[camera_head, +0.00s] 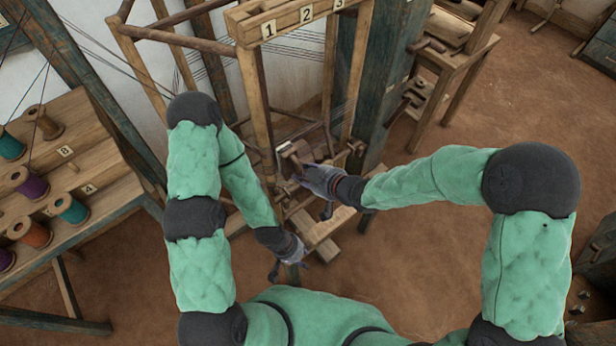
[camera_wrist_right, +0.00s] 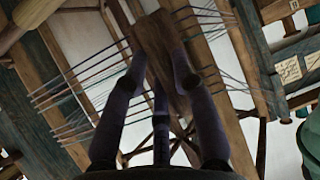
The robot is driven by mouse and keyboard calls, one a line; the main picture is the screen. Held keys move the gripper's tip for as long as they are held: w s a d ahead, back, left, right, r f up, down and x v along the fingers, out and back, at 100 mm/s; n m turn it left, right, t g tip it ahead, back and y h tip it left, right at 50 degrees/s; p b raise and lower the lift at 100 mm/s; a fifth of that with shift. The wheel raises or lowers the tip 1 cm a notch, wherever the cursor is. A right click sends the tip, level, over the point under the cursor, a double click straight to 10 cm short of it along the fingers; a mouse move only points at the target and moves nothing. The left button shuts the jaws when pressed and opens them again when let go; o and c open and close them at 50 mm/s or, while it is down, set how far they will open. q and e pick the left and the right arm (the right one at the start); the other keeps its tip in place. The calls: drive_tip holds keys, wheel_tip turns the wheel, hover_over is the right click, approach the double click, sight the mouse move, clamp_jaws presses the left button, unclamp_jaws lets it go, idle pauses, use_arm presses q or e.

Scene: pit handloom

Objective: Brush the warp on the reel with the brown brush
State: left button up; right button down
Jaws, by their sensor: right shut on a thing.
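My right gripper (camera_head: 305,172) is shut on a brown wooden block, the brown brush (camera_wrist_right: 160,45), beside the loom's front frame. In the right wrist view the brush sits between the fingers (camera_wrist_right: 160,80); its bristles cannot be made out. Warp threads (camera_wrist_right: 75,95) run behind the brush, between wooden bars, and stand out to its left and right. I cannot tell whether the brush touches them. In the head view the wooden reel frame (camera_head: 145,50) stands at the upper left. My left gripper (camera_head: 300,257) hangs lower, near the wooden bench; its finger opening is too small to tell.
A sloping wooden rack (camera_head: 95,150) with coloured spools stands at the left. The loom post with a numbered beam (camera_head: 290,20) rises close to my right gripper. A wooden stand (camera_head: 455,45) is at the upper right. Brown floor (camera_head: 540,100) is open at the right.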

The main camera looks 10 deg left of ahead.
drive_tip(key=shift+w+a, duration=0.1)
drive_tip(key=shift+w, duration=0.1)
idle(0.3)
drive_tip(key=shift+w+d+p, duration=7.2)
drive_tip(key=shift+w+d, duration=0.5)
drive_tip(key=shift+w, duration=2.05)
drive_tip(key=s+a+b, duration=0.7)
drive_tip(key=s+a, duration=0.8)
drive_tip(key=s, duration=0.4)
drive_tip(key=shift+s+a, duration=0.2)
drive_tip(key=shift+s, duration=0.15)
drive_tip(key=s+d, duration=0.6)
drive_tip(key=d, duration=0.2)
drive_tip(key=shift+p, duration=0.3)
